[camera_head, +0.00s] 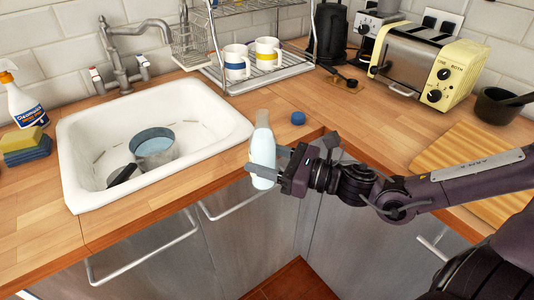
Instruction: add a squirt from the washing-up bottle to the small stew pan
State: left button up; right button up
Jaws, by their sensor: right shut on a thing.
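The washing-up bottle (262,141) is pale and upright, with its narrower end up. My right gripper (268,168) is shut on its lower half, in front of the counter edge to the right of the sink. The small stew pan (153,147) is a grey metal pan in the white sink (222,119); its inside looks light blue and its dark handle (122,175) points to the front left. The bottle is to the right of the pan, apart from it and outside the sink. My left gripper is not in view.
A blue cap (298,118) lies on the counter behind the bottle. A dish rack (285,77) with two mugs stands at the back. A tap (122,80) rises behind the sink. A spray bottle (24,102) and sponges (24,149) are at the left.

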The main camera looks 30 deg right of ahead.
jog(key=m+t+h, duration=0.1)
jog(key=f+m+h, duration=0.1)
jog(key=h, duration=0.1)
jog(key=f+m+t+h, duration=0.1)
jog(key=shift+w+a+f+t+h, duration=0.1)
jog(key=shift+w+a+t+h, duration=0.1)
jog(key=shift+a+t+h, duration=0.1)
jog(key=a+f+m+h, duration=0.1)
jog(key=h, duration=0.1)
jog(key=a+f+m+t+h, duration=0.1)
jog(key=f+m+h, duration=0.2)
jog(key=h, duration=0.1)
jog(key=shift+s+a+f+m, duration=0.15)
jog(key=shift+s+a+m, duration=0.1)
jog(key=shift+a+m, duration=0.15)
jog(key=shift+h, duration=0.4)
jog(key=shift+f, duration=0.15)
